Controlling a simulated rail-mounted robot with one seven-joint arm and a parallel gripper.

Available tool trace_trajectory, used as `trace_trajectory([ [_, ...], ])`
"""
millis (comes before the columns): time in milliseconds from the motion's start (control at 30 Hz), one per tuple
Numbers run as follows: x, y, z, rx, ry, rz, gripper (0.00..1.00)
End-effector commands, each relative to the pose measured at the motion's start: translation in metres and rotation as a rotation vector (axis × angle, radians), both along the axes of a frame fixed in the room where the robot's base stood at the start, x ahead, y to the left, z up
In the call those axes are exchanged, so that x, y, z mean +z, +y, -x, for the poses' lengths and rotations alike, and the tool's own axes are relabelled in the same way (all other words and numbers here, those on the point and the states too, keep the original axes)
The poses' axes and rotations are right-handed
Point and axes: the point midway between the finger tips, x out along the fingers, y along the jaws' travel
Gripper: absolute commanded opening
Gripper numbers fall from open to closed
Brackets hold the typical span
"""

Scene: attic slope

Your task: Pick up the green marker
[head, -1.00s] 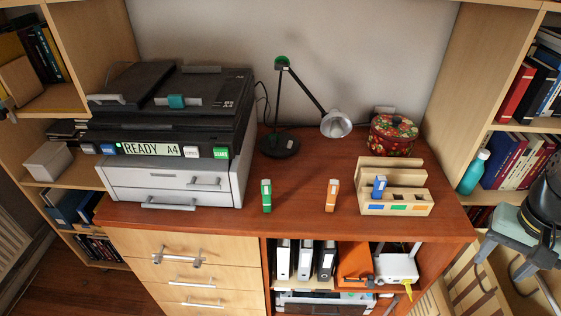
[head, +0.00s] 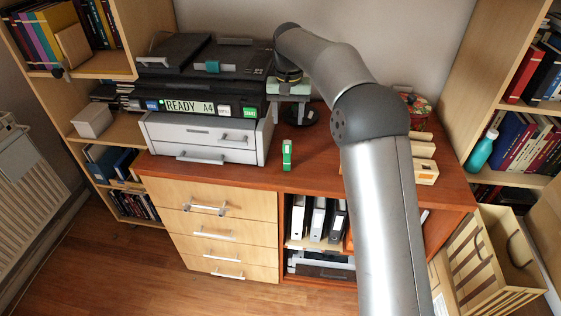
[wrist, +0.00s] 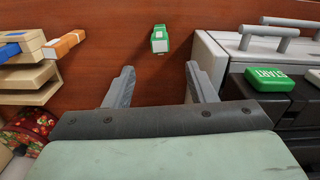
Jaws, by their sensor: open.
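My gripper (head: 288,112) is open and empty, above and behind the marker in the head view. In the wrist view my gripper (wrist: 159,78) has its two grey fingers spread apart. An orange marker (wrist: 64,44) lies to the left in the wrist view; my arm hides it in the head view.
The printer (head: 205,137) stands close on the marker's left. A wooden organizer (head: 424,160) with a blue marker (wrist: 10,50) is partly hidden behind my arm. A floral tin (wrist: 28,128) is near it. The desktop around the green marker is bare.

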Motion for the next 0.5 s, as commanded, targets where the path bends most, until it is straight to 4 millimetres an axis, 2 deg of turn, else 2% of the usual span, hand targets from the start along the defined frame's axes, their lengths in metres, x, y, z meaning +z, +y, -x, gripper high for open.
trace_trajectory([
  [33,-0.012,0.000,0.001,0.000,0.004,0.001,0.51],
  [200,-0.046,0.000,0.001,0.002,0.001,0.001,0.51],
  [300,-0.060,0.000,0.001,0.002,0.001,0.001,0.51],
  [500,-0.073,0.000,0.001,0.002,0.000,0.000,0.51],
])
